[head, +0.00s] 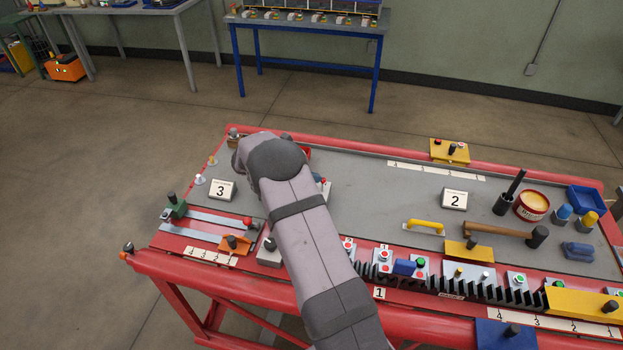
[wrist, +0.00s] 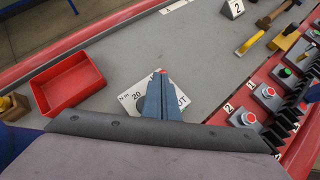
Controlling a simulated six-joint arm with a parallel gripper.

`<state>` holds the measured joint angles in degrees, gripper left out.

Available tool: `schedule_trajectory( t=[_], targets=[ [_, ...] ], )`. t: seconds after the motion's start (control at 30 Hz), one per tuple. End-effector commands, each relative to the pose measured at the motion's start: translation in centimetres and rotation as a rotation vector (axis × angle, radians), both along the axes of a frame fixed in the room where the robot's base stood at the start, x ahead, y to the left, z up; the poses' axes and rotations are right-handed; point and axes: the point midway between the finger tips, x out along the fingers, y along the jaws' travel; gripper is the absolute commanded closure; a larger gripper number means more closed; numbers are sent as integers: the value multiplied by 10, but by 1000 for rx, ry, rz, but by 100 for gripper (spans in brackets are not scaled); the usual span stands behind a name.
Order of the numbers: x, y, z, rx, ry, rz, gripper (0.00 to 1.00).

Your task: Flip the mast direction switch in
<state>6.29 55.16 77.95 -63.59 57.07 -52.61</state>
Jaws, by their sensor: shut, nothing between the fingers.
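In the wrist view my gripper (wrist: 161,78) is shut, with its blue-grey fingers together above a white plate (wrist: 132,100). The plate carries dark lettering; "20" and a part that looks like "UT" can be read, and the fingers cover its middle. A small red tip (wrist: 163,71) shows right at the fingertips; I cannot tell whether they touch it. This looks like the mast direction switch, but its lever and position are hidden. In the head view my arm hides the gripper and most of the plate; a red knob (head: 323,181) shows just right of the arm.
A red tray (wrist: 68,82) lies left of the fingers in the wrist view. Push-button boxes (wrist: 267,92) and a black rack stand to the right. A hammer (head: 500,231), a yellow handle (head: 424,226) and a tin (head: 532,205) lie farther right. The grey middle is clear.

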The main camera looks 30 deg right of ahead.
Motion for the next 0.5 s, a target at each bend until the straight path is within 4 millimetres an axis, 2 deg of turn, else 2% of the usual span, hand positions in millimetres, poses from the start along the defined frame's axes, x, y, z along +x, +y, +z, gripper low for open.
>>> schedule_trajectory(
  t=[0.5],
  targets=[
    [0,0,15,-1,-1,0,100]
  ],
)
